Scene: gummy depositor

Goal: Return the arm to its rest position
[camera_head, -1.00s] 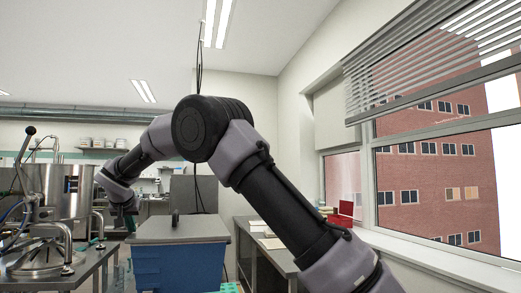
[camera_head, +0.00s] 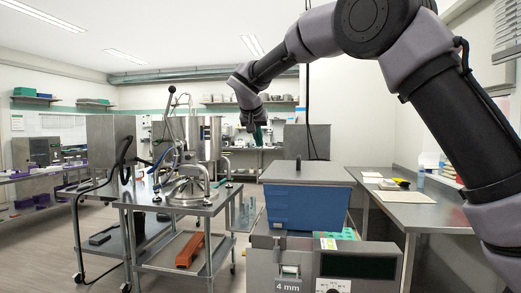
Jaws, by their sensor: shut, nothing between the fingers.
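My arm enters at the right edge, rises to a bent elbow at the top, and reaches left across the picture. My gripper (camera_head: 254,131) is at its far end, small and dark, pointing down. It is shut, and I see nothing held in it. It appears in the air, right of the steel depositor kettle (camera_head: 205,138) and above the level of the blue bin (camera_head: 305,206). Its fingertips are too small to see clearly. No marker of the rest position shows.
The depositor stands on a steel cart (camera_head: 170,203) at centre left. A side table (camera_head: 420,212) with papers is at right. Open floor (camera_head: 40,245) lies at left.

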